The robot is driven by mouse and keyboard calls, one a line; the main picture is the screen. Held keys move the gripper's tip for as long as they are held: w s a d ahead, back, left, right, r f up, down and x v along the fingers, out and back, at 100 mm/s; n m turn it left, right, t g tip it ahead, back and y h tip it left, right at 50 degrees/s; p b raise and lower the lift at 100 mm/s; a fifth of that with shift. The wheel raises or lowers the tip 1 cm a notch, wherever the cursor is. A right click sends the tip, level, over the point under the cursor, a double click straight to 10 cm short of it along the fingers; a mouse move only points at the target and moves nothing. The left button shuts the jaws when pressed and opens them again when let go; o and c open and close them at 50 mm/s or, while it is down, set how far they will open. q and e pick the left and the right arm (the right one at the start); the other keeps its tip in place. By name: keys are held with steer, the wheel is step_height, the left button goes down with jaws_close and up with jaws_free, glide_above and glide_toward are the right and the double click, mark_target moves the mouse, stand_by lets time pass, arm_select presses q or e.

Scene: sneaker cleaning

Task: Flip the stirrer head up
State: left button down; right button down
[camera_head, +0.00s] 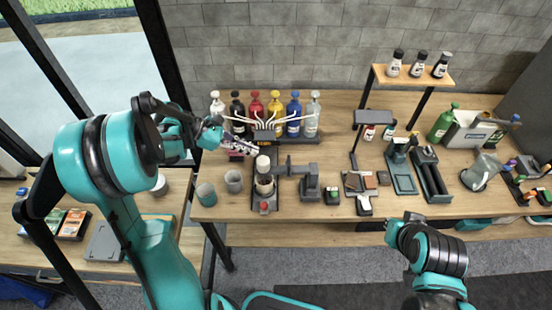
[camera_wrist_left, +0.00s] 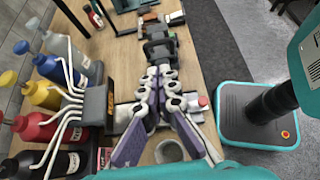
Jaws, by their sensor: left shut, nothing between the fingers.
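The stirrer (camera_head: 309,185) is a dark grey device on the wooden table, with a horizontal head reaching left toward a pale-topped container (camera_head: 264,186). A red knob (camera_head: 264,206) sits at the front of its base. My left gripper (camera_head: 246,145) is above and left of the head, near the container's top. In the left wrist view its fingers (camera_wrist_left: 160,74) are together with nothing visible between them, and they overlap the stirrer (camera_wrist_left: 158,45) in the picture. Contact cannot be told. The fingers hide part of the stirrer and container. My right gripper is not in view.
Pump bottles (camera_head: 274,110) with white spouts stand in a row behind my left gripper.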

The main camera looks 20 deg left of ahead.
mark_target(277, 169)
arm_select(q)
steer(key=b+x, duration=0.1)
steer(key=x, duration=0.9)
steer(key=shift+b, duration=0.35)
steer(key=shift+d+r, duration=0.1)
